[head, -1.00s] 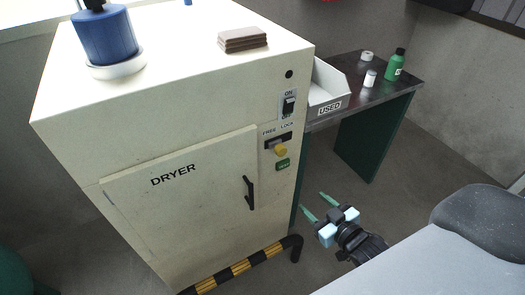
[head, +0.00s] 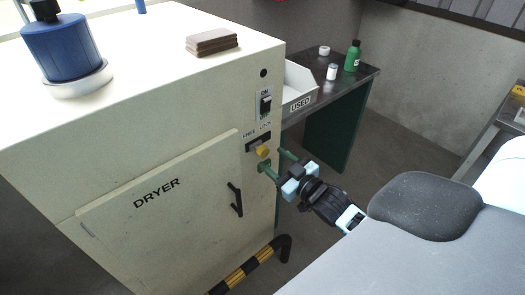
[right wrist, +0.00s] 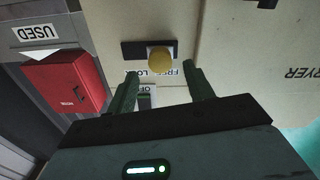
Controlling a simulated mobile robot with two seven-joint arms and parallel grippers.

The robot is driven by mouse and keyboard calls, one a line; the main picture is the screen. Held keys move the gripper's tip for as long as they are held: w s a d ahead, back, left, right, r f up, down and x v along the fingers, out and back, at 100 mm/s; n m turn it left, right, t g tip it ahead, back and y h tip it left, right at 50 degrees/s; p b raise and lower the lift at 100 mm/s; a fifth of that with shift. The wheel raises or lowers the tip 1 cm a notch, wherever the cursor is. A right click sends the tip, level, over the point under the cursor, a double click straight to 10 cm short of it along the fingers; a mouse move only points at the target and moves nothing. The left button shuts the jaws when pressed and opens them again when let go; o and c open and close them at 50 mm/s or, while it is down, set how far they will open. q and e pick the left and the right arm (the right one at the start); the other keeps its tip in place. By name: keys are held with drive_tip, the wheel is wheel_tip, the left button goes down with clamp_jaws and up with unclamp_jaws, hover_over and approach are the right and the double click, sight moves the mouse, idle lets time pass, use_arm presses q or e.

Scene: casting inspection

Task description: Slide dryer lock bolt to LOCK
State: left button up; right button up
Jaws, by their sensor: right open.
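The dryer (head: 150,150) is a cream cabinet. Its lock bolt is a yellow knob (head: 263,151) in a short dark slot (head: 252,146) under the words FREE and LOCK. In the right wrist view the knob (right wrist: 160,60) sits toward the FREE end of the slot (right wrist: 133,50). My right gripper (head: 273,160) is open at the dryer's front right edge, close to the knob. In the right wrist view its green fingers (right wrist: 161,82) stand apart, with the knob appearing between their tips. Contact cannot be told. My left gripper is not in view.
An ON switch (head: 265,104) is above the slot, and a dark door handle (head: 235,200) below left. A white USED tray (head: 300,88) and green bottle (head: 352,56) stand on the side table. A striped rail (head: 240,275) runs low. A red box (right wrist: 70,82) shows in the wrist view.

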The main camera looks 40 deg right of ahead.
sight(265, 153)
drive_tip(key=w, duration=0.5)
drive_tip(key=shift+a, duration=0.25)
drive_tip(key=shift+w, duration=0.25)
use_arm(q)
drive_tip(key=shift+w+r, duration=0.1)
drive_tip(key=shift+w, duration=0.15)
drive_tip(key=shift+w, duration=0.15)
use_arm(e)
drive_tip(key=shift+c, duration=0.4)
